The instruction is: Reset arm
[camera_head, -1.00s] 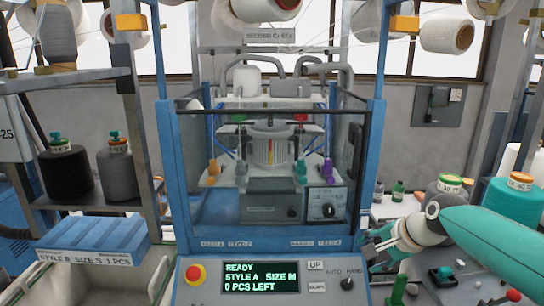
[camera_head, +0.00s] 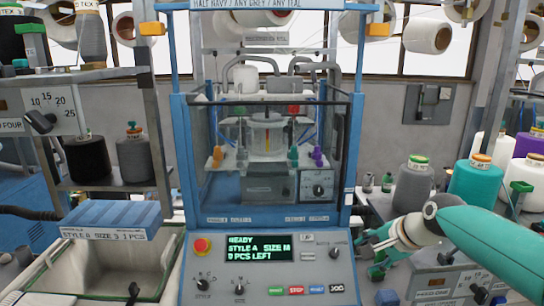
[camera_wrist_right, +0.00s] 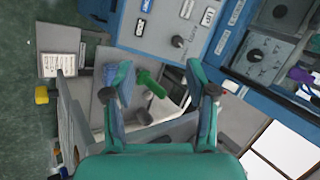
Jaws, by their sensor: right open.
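My right arm comes in from the right in the head view, with a teal forearm and a white wrist. My right gripper (camera_head: 372,256) is beside the right edge of the control panel (camera_head: 265,276). In the right wrist view my right gripper (camera_wrist_right: 160,78) has its two teal fingers spread apart with nothing held between them. The panel (camera_wrist_right: 226,22) also shows there, tilted, above the fingers. In the head view the panel's screen (camera_head: 259,248) reads READY, STYLE A, SIZE M, 0 PCS LEFT. My left gripper is not in view.
The blue-framed knitting machine (camera_head: 182,150) stands behind the panel. A grey bin (camera_head: 125,281) with a blue ribbed tray (camera_head: 110,215) is at the left. Yarn cones, including a teal one (camera_head: 475,187), stand at the right. In the wrist view a green knob (camera_wrist_right: 151,83) lies beyond the fingers.

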